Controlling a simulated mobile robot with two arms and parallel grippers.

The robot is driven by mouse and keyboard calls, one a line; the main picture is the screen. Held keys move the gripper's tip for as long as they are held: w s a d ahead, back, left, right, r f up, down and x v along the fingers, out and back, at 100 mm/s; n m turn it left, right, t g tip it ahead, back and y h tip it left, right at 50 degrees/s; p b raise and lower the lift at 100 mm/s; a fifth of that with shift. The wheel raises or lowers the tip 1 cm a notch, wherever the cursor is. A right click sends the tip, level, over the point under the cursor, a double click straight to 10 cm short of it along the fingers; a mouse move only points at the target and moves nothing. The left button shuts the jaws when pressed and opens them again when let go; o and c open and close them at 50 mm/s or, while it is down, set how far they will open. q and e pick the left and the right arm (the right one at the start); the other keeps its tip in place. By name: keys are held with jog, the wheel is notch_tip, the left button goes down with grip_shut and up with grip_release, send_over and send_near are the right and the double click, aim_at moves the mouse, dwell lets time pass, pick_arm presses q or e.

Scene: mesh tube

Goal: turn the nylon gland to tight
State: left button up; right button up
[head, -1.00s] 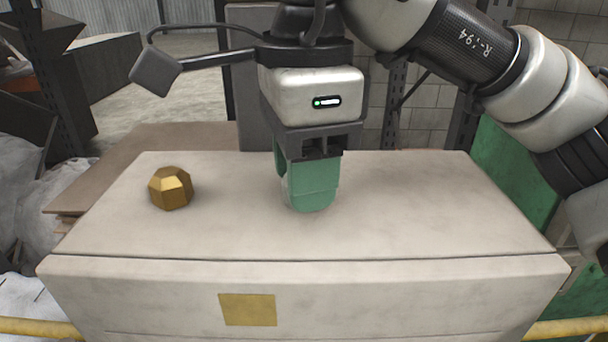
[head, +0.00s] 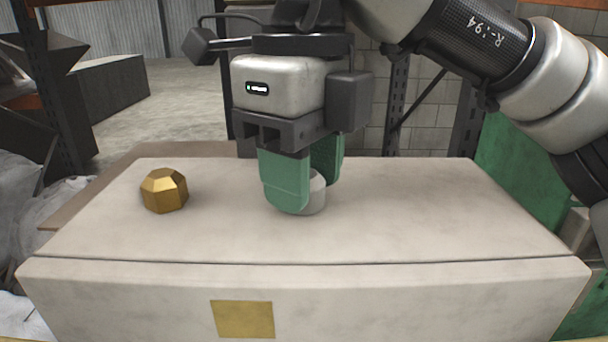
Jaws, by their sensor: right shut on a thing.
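The nylon gland (head: 316,197) is a small pale, rounded piece on top of the light stone-coloured box, partly hidden behind the green fingers. My right gripper (head: 303,185) points straight down over it, with its two green finger pads on either side, shut on the gland. The near finger covers the gland's left part; the far finger is behind it to the right. Any mark showing how tight the gland is cannot be seen. My left gripper is not in view.
A gold faceted knob (head: 165,190) stands on the box top (head: 410,215) to the left of the gripper. A yellow-tan square (head: 242,319) is on the box's front face. The rest of the top is clear. Green panels stand at the right.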

jog(key=shift+r+m, duration=0.2)
jog(key=shift+m, duration=0.8)
jog(key=o, duration=0.9)
jog(key=shift+f, duration=0.1)
notch_tip(320, 180, up, 11)
jog(key=p, duration=0.2)
jog(key=shift+f+p, duration=0.1)
jog(key=shift+p, duration=0.2)
